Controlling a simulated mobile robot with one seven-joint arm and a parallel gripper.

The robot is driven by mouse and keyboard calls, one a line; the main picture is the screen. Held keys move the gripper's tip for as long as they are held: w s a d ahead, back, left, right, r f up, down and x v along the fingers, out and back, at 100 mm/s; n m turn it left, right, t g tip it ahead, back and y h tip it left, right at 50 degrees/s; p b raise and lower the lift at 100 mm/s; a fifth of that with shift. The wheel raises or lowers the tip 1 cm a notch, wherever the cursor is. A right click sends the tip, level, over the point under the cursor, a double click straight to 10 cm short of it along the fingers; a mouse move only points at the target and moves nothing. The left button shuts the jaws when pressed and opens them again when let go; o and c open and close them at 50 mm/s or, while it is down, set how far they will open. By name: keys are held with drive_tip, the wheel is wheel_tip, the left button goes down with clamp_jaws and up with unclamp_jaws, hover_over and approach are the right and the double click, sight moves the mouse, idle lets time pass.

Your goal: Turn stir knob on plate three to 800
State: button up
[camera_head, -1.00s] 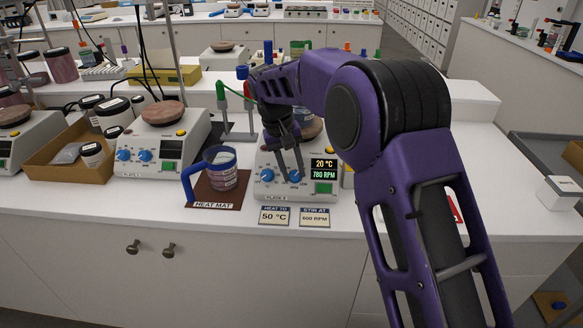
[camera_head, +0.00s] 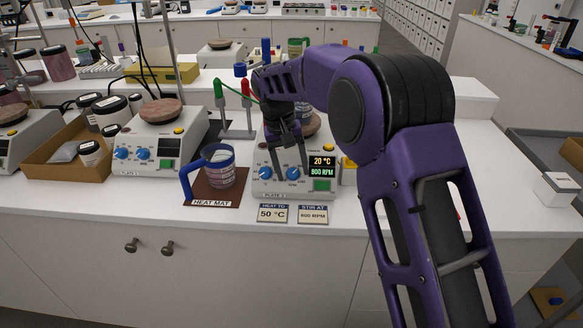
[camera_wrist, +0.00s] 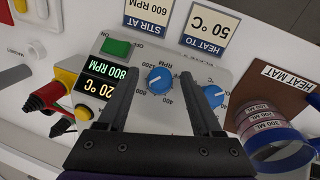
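The hot plate with the label plate at its front (camera_head: 262,187) stands on the bench. Its stir knob (camera_wrist: 160,80) is blue, with an RPM scale, and sits between my fingers in the wrist view. The display (camera_head: 322,167) reads 20 °C and 800 RPM; it also shows in the wrist view (camera_wrist: 107,80). The second blue knob, marked °C (camera_wrist: 216,96), is beside the right finger. My gripper (camera_head: 292,172) is open, its fingers either side of the stir knob with a visible gap in the wrist view. The plate number is too small to read surely.
A mug (camera_head: 218,166) stands on the brown heat mat (camera_head: 213,197) to the left. Cards reading 50 °C (camera_head: 272,213) and 600 RPM (camera_head: 313,214) lie in front. A second hot plate (camera_head: 160,150) is farther left. Red and green clamps (camera_wrist: 50,95) are close beside the plate.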

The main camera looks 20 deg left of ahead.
drive_tip(key=shift+r, duration=0.1)
wheel_tip(320, 180, up, 17)
drive_tip(key=s+a+p, duration=0.1)
drive_tip(key=a+p, duration=0.1)
drive_tip(key=a, duration=0.1)
drive_tip(key=shift+s, duration=0.2)
idle(0.3)
